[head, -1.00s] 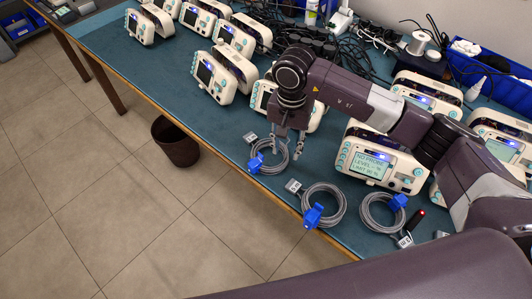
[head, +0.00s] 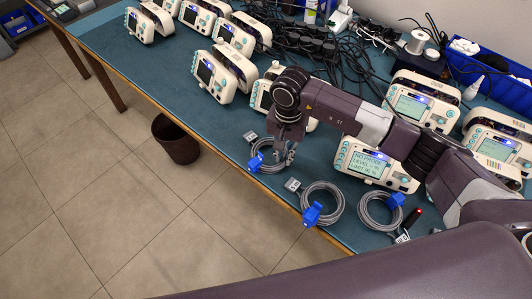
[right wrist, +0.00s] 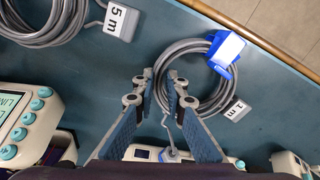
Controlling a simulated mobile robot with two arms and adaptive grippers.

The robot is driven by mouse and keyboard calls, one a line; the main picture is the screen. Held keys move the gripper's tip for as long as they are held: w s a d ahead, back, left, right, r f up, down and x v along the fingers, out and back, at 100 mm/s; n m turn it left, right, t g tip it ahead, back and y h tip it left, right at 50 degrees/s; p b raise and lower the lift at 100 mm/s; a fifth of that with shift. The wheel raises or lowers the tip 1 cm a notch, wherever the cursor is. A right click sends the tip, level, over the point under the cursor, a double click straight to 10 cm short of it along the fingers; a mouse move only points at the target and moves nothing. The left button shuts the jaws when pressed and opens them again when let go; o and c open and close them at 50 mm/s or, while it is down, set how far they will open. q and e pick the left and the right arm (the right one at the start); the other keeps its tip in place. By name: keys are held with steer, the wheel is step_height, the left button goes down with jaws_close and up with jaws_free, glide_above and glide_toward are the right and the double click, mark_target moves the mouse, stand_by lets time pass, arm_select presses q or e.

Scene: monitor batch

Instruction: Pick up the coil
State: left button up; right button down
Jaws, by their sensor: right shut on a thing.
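A grey cable coil (head: 268,167) with a blue plug (head: 256,161) lies near the front edge of the teal table. In the right wrist view the coil (right wrist: 190,47) has a blue plug (right wrist: 226,50) and a white tag (right wrist: 237,110) that seems to read 1 m. My right gripper (head: 283,157) is at the right side of this coil in the head view, pointing down. In the wrist view the right gripper (right wrist: 162,76) is shut on one side of the coil's ring. The coil still appears to rest on the table. My left gripper is out of view.
Two more coils with blue plugs, a middle one (head: 339,207) and a right one (head: 369,214), lie along the front edge. A tag reading 5 m (right wrist: 116,21) shows in the wrist view. White monitors (head: 211,76) stand behind. A dark bin (head: 177,139) is on the floor.

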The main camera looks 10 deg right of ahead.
steer(key=shift+r, duration=0.15)
step_height(320, 180, up, 20)
steer(key=b, duration=0.3)
steer(key=shift+f, duration=0.2)
stand_by(0.3)
